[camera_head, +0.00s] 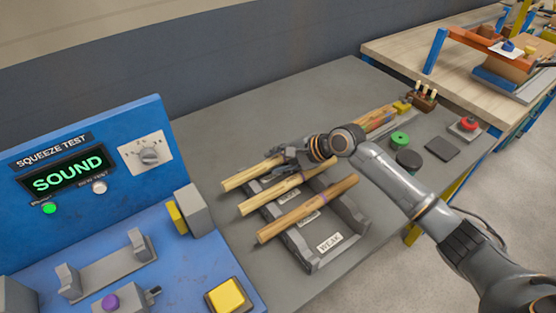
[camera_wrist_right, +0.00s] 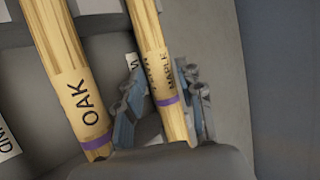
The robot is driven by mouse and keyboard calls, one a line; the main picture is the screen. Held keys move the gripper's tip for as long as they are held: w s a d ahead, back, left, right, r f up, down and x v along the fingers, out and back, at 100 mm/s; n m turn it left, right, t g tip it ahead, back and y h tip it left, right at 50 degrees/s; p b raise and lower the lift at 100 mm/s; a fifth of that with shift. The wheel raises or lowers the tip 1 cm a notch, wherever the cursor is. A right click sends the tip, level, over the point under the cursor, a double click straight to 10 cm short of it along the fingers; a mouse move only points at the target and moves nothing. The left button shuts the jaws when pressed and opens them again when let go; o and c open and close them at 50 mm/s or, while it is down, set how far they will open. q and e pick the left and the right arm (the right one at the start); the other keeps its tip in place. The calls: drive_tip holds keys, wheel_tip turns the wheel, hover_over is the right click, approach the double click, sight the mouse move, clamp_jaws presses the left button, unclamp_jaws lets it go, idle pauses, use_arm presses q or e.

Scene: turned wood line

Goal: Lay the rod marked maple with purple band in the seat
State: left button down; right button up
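In the right wrist view, the maple rod (camera_wrist_right: 168,80), with a purple band near its end, lies between the fingers of my right gripper (camera_wrist_right: 165,105). The fingers are apart, with gaps beside the rod. In the head view this seems to be the farthest rod (camera_head: 247,177) on the grey rack, partly hidden by my gripper (camera_head: 291,160). An oak rod (camera_wrist_right: 70,80), also purple-banded, lies beside it. A grey seat with two upright supports (camera_head: 105,271) stands empty on the blue squeeze tester. My left gripper is out of view.
The rack (camera_head: 318,262) carries a "WEAK" label; a third rod (camera_head: 308,208) lies nearest on it. The tester's screen (camera_head: 66,173) reads "SOUND". A yellow button (camera_head: 226,295) and a grey jaw block (camera_head: 192,211) stand near the seat. Green and black discs (camera_head: 400,139) lie farther right.

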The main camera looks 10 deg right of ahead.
drive_tip(key=shift+r, duration=0.2)
drive_tip(key=v, duration=1.2)
drive_tip(key=shift+b, duration=0.35)
